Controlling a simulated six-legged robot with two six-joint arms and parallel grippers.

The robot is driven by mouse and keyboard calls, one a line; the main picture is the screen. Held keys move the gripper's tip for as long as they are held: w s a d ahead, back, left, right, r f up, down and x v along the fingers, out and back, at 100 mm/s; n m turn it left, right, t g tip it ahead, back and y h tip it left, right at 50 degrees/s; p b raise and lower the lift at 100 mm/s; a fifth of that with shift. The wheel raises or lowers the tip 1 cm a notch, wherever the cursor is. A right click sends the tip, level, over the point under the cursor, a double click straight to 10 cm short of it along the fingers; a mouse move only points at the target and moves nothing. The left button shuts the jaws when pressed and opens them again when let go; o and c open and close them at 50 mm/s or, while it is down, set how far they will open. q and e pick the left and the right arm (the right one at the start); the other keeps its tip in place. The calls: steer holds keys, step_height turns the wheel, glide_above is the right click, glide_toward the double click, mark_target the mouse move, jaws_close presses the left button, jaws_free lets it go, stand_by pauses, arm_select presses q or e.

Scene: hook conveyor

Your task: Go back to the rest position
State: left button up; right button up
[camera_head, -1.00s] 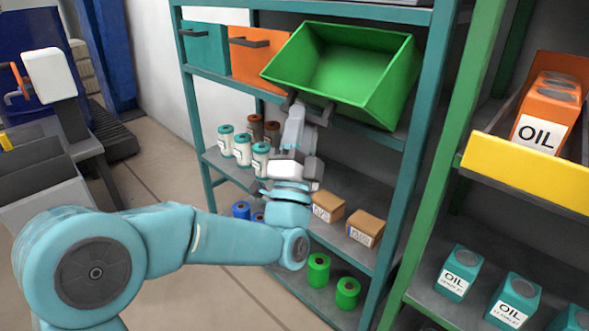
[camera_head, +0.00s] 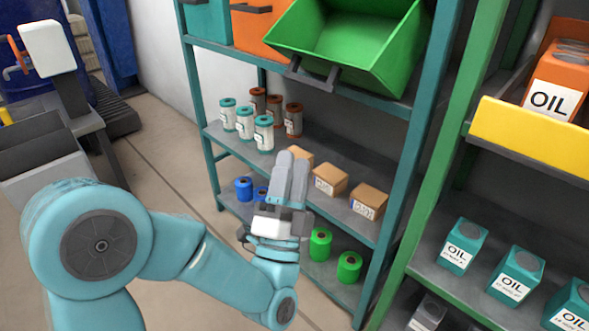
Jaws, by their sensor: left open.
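My left gripper (camera_head: 291,170) is in front of the teal shelf rack, below the green bin (camera_head: 345,40). It is open and empty, its fingers pointing up and seen nearly side by side. It stands apart from the bin's dark handle (camera_head: 311,75). The green bin is tilted forward on the upper shelf, and its visible inside looks empty. My left arm comes in from the lower left. My right gripper is not in view.
The teal rack holds white-and-teal cans (camera_head: 246,122), brown cans (camera_head: 274,108), cardboard boxes (camera_head: 330,180), blue spools (camera_head: 243,189) and green spools (camera_head: 320,243). An orange bin (camera_head: 258,28) is beside the green one. A green-framed rack at right holds oil cans (camera_head: 463,246).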

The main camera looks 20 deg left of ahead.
arm_select(q)
steer(key=w+a+f+g+h, duration=0.1)
steer(key=f+g, duration=0.2)
steer(key=f, duration=0.7)
steer(key=w+a+f+n+g+h, duration=0.15)
steer(key=f+g, duration=0.25)
steer(key=f, duration=0.5)
steer(key=w+f+g+h, duration=0.1)
steer(key=w+f+g, duration=0.15)
steer(key=f, duration=0.75)
steer(key=s+d+f+n+g+h, duration=0.25)
steer(key=s+f+g, duration=0.2)
steer(key=f, duration=0.35)
steer(key=s+d+f+n+g+h, duration=0.1)
steer(key=s+d+f+n+g, duration=0.15)
steer(key=s+f+g, duration=0.4)
steer(key=s+d+f+n+g+h, duration=0.25)
steer(key=s+f+n+g, duration=0.35)
steer(key=s, duration=0.4)
step_height(320, 180, up, 34)
steer(key=s+d+p, duration=0.2)
steer(key=p, duration=3.2)
steer(key=shift+f+n+t, duration=0.25)
steer(key=shift+n+t, duration=0.2)
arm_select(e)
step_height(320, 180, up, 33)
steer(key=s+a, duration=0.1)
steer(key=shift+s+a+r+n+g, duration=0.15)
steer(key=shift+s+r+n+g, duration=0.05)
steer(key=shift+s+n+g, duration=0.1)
